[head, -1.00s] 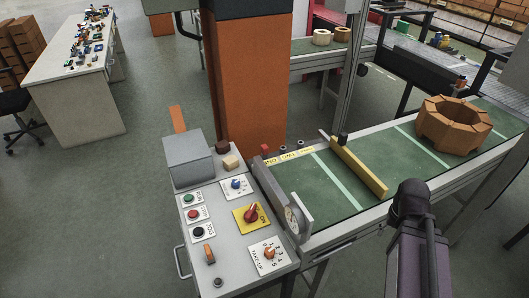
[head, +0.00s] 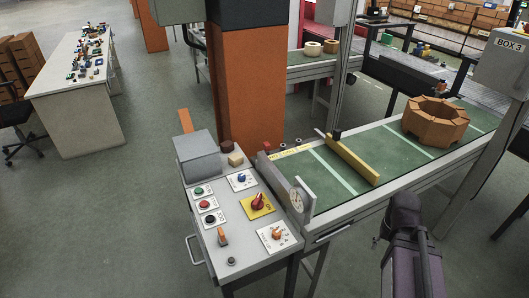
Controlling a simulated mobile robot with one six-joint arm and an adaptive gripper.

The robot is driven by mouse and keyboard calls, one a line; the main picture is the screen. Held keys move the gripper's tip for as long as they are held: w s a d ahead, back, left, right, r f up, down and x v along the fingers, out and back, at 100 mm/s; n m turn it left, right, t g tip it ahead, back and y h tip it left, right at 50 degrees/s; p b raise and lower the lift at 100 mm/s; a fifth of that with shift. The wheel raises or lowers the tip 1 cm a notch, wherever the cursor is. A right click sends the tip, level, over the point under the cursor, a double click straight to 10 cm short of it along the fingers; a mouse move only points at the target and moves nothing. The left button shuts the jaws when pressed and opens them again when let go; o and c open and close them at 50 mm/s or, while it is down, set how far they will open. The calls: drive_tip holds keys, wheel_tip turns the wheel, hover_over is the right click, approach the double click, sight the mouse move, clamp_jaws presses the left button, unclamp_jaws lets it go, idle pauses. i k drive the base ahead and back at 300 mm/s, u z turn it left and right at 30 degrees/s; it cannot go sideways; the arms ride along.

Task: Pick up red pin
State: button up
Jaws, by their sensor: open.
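A small red piece (head: 267,147) stands at the far edge of the green conveyor, behind its left end, in the head view. It may be the red pin, but it is too small to be sure. Two small dark pieces (head: 284,144) stand in a row to its right. A yellow label strip lies in front of them. My purple and black arm shows at the lower right, in front of the conveyor.
A control panel (head: 237,219) with buttons, knobs and a grey box (head: 195,154) stands left of the conveyor (head: 385,149). A yellow bar (head: 352,161) and a brick ring (head: 436,121) are on the belt. An orange column (head: 247,90) rises behind.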

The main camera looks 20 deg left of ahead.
sight(266, 147)
drive_tip(key=z, duration=0.75)
drive_tip(key=i, duration=1.1)
drive_tip(key=u, duration=1.5)
